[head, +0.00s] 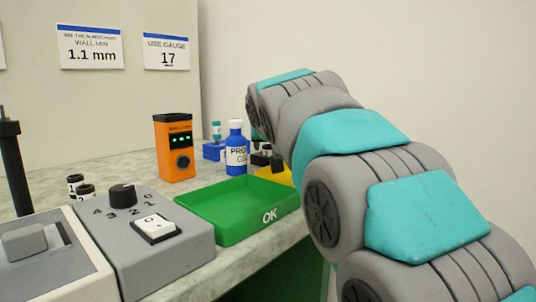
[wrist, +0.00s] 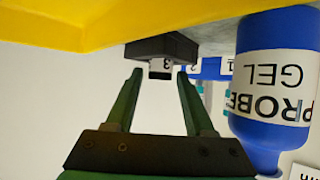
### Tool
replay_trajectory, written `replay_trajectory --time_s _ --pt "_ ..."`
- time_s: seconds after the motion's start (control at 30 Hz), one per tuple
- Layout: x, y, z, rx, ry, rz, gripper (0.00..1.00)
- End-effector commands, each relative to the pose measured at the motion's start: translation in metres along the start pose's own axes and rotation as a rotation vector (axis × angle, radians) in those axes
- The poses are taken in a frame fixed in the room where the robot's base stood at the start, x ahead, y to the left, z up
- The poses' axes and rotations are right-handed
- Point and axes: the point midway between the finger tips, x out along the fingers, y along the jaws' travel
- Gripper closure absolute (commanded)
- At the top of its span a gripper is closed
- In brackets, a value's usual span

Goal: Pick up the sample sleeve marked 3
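In the wrist view, which looks upside down, a small sleeve (wrist: 160,66) with a white label marked 3 sits at a dark block (wrist: 160,47) by the yellow tray. My gripper (wrist: 159,73) has its two green fingers apart, one tip to each side of the sleeve. I see a gap at the tips and no clear contact. In the head view my arm hides most of the gripper, and a small dark and white item (head: 266,150) shows near the yellow tray (head: 284,176); its mark is unreadable.
A blue probe gel bottle (wrist: 270,90) stands close beside the gripper; it also shows in the head view (head: 236,150).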

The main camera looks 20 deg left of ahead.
Motion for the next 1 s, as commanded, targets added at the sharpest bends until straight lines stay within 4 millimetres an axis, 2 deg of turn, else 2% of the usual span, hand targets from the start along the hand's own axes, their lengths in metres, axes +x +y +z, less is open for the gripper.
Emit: replay_trajectory --time_s 0.03,0.47,1.0 --pt "0.0000 0.0000 0.0001 0.000 0.000 0.000 0.53" --pt "-0.0001 0.0000 0.0001 0.000 0.000 0.000 1.00" --pt "-0.0022 0.0001 -0.0042 0.001 0.000 0.001 1.00"
